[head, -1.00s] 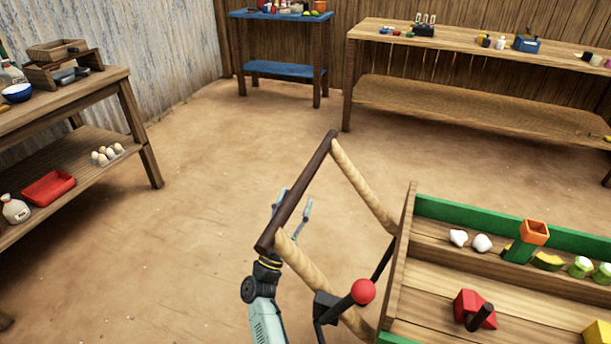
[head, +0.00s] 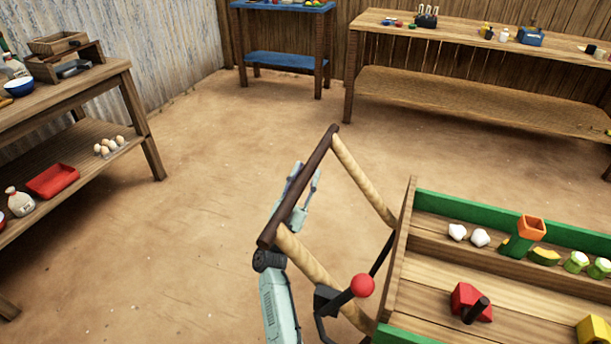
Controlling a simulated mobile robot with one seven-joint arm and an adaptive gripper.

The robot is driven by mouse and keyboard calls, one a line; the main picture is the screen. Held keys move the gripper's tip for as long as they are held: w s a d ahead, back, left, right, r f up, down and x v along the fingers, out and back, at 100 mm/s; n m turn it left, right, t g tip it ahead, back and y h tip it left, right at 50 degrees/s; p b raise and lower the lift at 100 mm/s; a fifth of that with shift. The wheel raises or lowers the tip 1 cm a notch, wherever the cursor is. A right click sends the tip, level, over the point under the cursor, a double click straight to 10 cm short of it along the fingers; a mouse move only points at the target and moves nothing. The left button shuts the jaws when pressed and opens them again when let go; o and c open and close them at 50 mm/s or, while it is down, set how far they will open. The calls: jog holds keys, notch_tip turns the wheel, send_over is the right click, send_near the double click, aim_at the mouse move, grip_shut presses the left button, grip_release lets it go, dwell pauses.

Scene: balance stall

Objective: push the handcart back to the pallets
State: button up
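The handcart is at the lower right of the head view, with a wooden bed and green side boards (head: 455,204). Its dark brown handlebar (head: 310,170) slants across the middle on two pale wooden shafts. A black lever with a red ball knob (head: 363,285) stands by the near shaft. No pallets are in view.
The cart carries an orange-topped green block (head: 525,234), a red block (head: 470,301), a yellow block (head: 593,329) and white lumps. A wooden table (head: 75,90) stands left, a blue table (head: 283,58) and long bench (head: 470,33) at the back. The dirt floor (head: 190,210) between is clear.

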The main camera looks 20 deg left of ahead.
grip_shut()
dwell(0.4)
jog(key=d, duration=1.3)
jog(key=shift+s+d, duration=0.25)
jog(key=shift+d, duration=0.05)
jog(key=shift+o, duration=1.6)
grip_release()
jog(key=shift+d, duration=0.1)
jog(key=shift+o, duration=0.5)
jog(key=shift+a, duration=0.25)
jog(key=v, duration=1.2)
